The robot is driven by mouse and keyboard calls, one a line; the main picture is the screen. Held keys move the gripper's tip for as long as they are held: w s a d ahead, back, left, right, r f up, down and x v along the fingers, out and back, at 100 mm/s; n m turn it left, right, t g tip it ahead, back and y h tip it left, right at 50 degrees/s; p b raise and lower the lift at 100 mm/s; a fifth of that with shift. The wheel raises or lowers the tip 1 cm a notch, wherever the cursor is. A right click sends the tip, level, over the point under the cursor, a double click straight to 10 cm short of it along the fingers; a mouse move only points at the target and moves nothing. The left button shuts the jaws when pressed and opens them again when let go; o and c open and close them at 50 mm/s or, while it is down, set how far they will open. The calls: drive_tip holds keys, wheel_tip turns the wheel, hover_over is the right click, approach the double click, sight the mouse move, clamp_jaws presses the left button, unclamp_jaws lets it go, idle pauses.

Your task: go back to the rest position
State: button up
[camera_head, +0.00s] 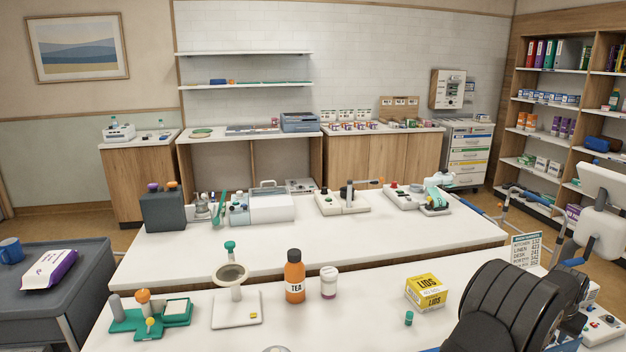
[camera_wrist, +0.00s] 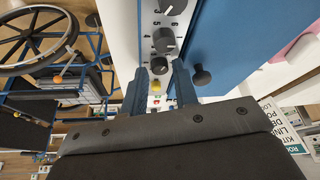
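My gripper (camera_wrist: 158,80) shows in the wrist view as two dark blue fingers with a clear gap between them. It is open, and I see nothing held. I cannot tell whether the fingers touch the panel. In the head view my dark arm is at the lower right and hides most of the gripper, beside a panel with knobs (camera_head: 606,322).
An orange TEA bottle (camera_head: 294,280), a white jar (camera_head: 328,284), a yellow LIDS box (camera_head: 426,292) and a green cap (camera_head: 408,318) stand left of my arm. A printed sign (camera_head: 525,249) stands behind it. A wheelchair wheel (camera_wrist: 38,38) shows in the wrist view.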

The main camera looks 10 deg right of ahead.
drive_tip(key=v, duration=1.7)
drive_tip(key=x, duration=1.7)
drive_tip(key=shift+f, duration=0.25)
drive_tip(key=shift+r, duration=0.2)
drive_tip(key=n, duration=0.2)
drive_tip(key=n+t+y, duration=0.1)
drive_tip(key=n, duration=0.3)
drive_tip(key=shift+s+d+t+y, duration=0.15)
drive_tip(key=shift+s+t+y, duration=0.15)
drive_tip(key=shift+t, duration=0.1)
drive_tip(key=n+y, duration=0.1)
drive_tip(key=n, duration=0.2)
drive_tip(key=shift+d+n+t, duration=0.15)
drive_tip(key=shift+n+t, duration=0.15)
drive_tip(key=shift+t, duration=0.1)
drive_tip(key=n+y, duration=0.2)
drive_tip(key=n, duration=0.2)
drive_tip(key=shift+d+n, duration=0.15)
drive_tip(key=shift+n, duration=0.15)
